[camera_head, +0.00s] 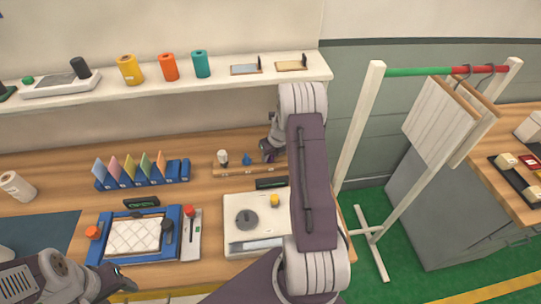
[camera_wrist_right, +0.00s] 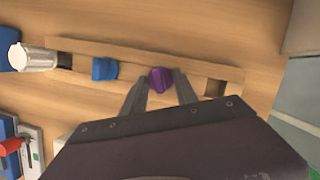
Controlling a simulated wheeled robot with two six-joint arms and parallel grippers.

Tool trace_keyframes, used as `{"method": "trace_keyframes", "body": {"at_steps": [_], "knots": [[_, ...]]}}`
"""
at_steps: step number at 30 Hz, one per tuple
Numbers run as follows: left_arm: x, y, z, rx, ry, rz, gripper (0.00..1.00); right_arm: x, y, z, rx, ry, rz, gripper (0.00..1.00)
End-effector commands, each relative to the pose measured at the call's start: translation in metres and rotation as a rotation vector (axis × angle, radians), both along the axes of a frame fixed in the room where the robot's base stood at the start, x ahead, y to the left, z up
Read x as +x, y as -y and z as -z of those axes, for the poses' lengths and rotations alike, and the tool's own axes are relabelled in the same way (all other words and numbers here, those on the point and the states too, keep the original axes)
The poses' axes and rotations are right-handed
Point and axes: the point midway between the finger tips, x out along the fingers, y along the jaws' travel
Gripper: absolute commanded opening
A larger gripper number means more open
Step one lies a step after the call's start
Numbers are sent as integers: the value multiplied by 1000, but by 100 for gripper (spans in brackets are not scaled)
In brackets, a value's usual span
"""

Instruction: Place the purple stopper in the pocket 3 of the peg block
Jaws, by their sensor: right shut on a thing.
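The wooden peg block (camera_head: 233,171) lies on the wooden counter and shows as a long strip in the right wrist view (camera_wrist_right: 133,63). A white stopper (camera_wrist_right: 35,58) and a blue stopper (camera_wrist_right: 104,69) stand at its left part. My right gripper (camera_wrist_right: 160,88) is shut on the purple stopper (camera_wrist_right: 161,80), over the block to the right of the blue one. I cannot tell whether the stopper is seated in a pocket. A square pocket (camera_wrist_right: 215,88) at the right end is empty. My left gripper (camera_head: 119,284) is low at the left, away from the block; its jaws are unclear.
A blue rack (camera_head: 142,176) with several coloured cards stands left of the block. A white box (camera_head: 256,236) with a grey knob and a blue tray (camera_head: 98,220) are nearer. A shelf (camera_head: 200,80) runs above. A rail stand (camera_head: 358,150) stands at the right.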

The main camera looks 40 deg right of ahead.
Motion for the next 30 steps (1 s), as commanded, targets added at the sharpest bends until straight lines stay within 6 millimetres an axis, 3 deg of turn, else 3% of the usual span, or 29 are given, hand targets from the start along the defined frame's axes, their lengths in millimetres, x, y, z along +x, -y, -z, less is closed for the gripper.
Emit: {"method": "trace_keyframes", "body": {"at_steps": [10, 11, 12, 13, 23, 26, 30], "knots": [[0, 0, 2, 0, 0, 0, 52, 0, 1, 5, -1, 2, -1, 0], [0, 0, 1, 0, 0, 0, 52, 0, 1, 4, -3, 2, -1, 43], [0, 0, 1, 0, 0, 0, 52, 0, 1, 4, -3, 2, -1, 54], [0, 0, 1, 0, 0, 0, 52, 0, 1, 4, -3, 2, -1, 57], [0, 0, 0, 0, 0, 0, 52, 1, 1, 0, -3, 3, 0, 57], [0, 0, -1, 0, 0, 0, 52, -2, 1, -10, -2, 4, 1, 57], [0, 0, -3, 0, 0, 0, 52, -13, 0, -44, -5, 7, 0, 57]]}}
